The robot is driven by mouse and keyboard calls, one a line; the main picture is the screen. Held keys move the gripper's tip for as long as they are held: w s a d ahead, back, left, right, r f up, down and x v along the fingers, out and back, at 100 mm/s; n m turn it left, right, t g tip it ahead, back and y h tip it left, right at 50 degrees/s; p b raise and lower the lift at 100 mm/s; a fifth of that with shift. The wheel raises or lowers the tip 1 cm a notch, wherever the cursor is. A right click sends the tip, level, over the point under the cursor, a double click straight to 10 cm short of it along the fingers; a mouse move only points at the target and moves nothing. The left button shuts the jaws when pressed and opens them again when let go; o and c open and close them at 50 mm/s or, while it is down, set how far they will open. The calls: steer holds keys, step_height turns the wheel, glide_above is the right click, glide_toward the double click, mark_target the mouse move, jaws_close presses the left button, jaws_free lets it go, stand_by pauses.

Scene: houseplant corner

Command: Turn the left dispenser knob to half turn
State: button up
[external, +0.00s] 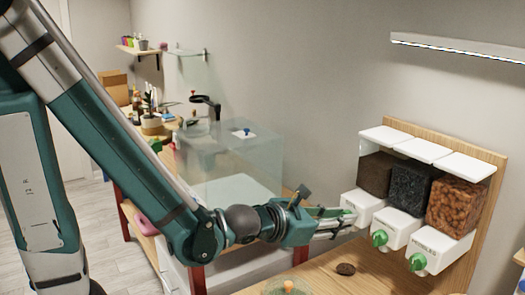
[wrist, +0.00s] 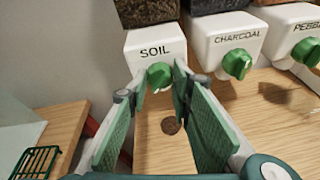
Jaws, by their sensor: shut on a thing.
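The left dispenser, labelled SOIL (wrist: 150,48), has a white base with dark soil above it; in the external view its base (external: 362,203) is at the left of the row. Its green knob (wrist: 158,74) shows between my fingertips in the wrist view. My gripper (external: 343,221) reaches it from the left and front, and its fingers (wrist: 161,82) are shut on the knob's sides. The fingers hide the knob in the external view and part of it in the wrist view, so its exact angle is hard to tell.
The charcoal knob (wrist: 236,64) and the pebbles knob (external: 418,261) sit to the right, free of my gripper. A small brown disc (external: 346,268) lies on the wooden counter below. A glass tank (external: 235,165) stands behind my arm, and a green wire rack (wrist: 36,161) is at lower left.

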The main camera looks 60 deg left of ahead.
steer(key=o, duration=0.9)
steer(key=shift+s, duration=0.15)
steer(key=shift+v, duration=5.8)
